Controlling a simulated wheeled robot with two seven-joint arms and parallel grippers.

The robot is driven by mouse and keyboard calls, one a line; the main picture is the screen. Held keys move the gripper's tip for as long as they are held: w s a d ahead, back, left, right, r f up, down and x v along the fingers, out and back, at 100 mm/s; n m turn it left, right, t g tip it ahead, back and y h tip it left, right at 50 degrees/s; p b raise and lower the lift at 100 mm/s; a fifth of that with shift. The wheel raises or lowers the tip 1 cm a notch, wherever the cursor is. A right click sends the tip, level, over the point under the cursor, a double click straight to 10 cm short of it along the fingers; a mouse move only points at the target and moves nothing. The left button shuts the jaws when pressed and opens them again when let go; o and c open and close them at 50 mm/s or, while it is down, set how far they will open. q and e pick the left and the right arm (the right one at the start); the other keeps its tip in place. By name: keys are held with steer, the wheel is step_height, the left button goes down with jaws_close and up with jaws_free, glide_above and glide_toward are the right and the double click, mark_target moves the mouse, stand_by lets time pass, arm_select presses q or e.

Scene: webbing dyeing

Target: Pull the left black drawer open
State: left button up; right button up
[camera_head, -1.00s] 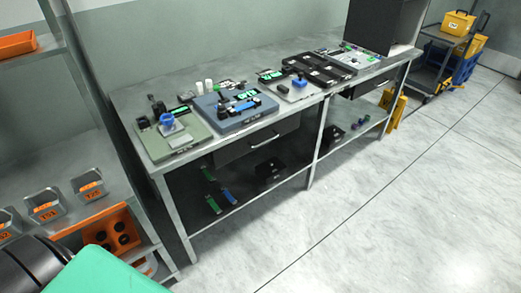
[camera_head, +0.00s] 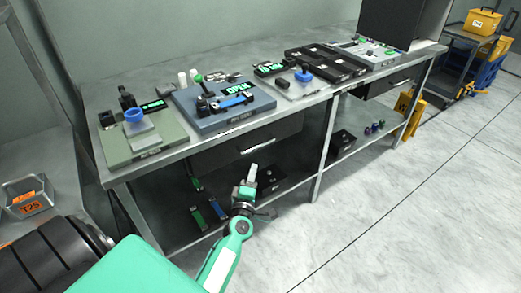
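The left black drawer (camera_head: 222,156) sits under the workbench top, in the left bay. Its front looks flush with the bench frame, and a thin light handle strip (camera_head: 262,146) shows on it. My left gripper (camera_head: 250,174) is just below the drawer front in the picture, its pale fingers pointing up toward the handle. I see no contact with the handle, and the small fingers do not show whether they are open or shut. My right gripper is not in view.
The metal workbench (camera_head: 130,92) carries a green-grey device (camera_head: 118,150), a blue device (camera_head: 195,112) and dark trays. A second black drawer (camera_head: 392,82) is farther right. The lower shelf holds a black box (camera_head: 342,140).

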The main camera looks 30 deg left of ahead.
mark_target(260, 145)
arm_select(q)
steer(key=x, duration=1.3)
steer(key=shift+w, duration=0.2)
steer(key=shift+c, duration=0.3)
jaws_close()
